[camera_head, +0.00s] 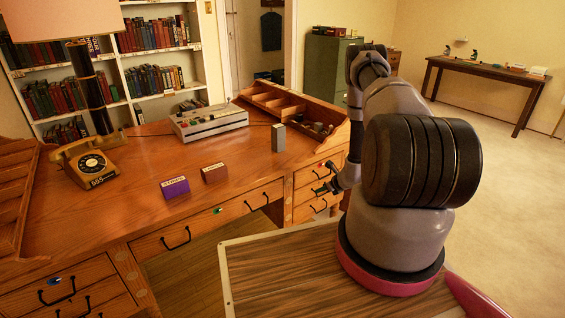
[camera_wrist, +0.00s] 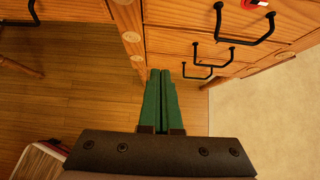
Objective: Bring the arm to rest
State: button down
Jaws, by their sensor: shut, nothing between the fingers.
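My gripper (camera_wrist: 161,72) shows in the wrist view with its two green fingers side by side and touching, with nothing between them. It points toward the drawer fronts (camera_wrist: 185,45) of the wooden desk, over the wood floor. In the head view my gripper (camera_head: 322,190) is small, beside the desk's right drawer stack. My arm rises from its base at the right and bends over toward the desk. I cannot tell from these views whether the fingertips touch the desk.
The wooden desk (camera_head: 130,215) carries a telephone (camera_head: 87,163), a lamp (camera_head: 92,95), a grey device (camera_head: 210,120), two small card boxes (camera_head: 176,187) and a grey block (camera_head: 278,137). Black drawer handles (camera_wrist: 243,30) jut out near my gripper. Open floor (camera_head: 505,190) lies at the right.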

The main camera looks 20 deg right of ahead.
jog(key=w+a+r+n+y, duration=0.1)
jog(key=w+a+r+n, duration=0.2)
jog(key=r, duration=0.8)
jog(key=a+r+n+y, duration=0.25)
jog(key=a+r, duration=0.25)
jog(key=r, duration=0.5)
jog(key=w+a+r+n+y, duration=0.15)
jog(key=a+r+n, duration=0.25)
jog(key=r, duration=0.7)
jog(key=s+a+r+n+g, duration=0.1)
jog(key=s+a+r+n, duration=0.25)
jog(key=r, duration=0.45)
jog(key=s+a+r+n+g, duration=0.2)
jog(key=s+a+r+n, duration=0.15)
jog(key=r, duration=0.45)
jog(key=s+a+r+n+h, duration=0.1)
jog(key=s+r+n, duration=0.4)
jog(key=s, duration=0.4)
jog(key=s+a+r+n+h, duration=0.2)
jog(key=s+r+n, duration=0.1)
jog(key=s+r, duration=0.55)
jog(key=s+d+r+n+t+h, duration=0.1)
jog(key=s+d+r+n+h, duration=0.1)
jog(key=s, duration=0.9)
jog(key=shift+s+d+r+n+t+h, duration=0.2)
jog(key=shift+d+n+t+h, duration=0.25)
jog(key=shift+d+n, duration=0.35)
jog(key=c, duration=1.5)
grip_release()
jog(key=shift+c, duration=0.2)
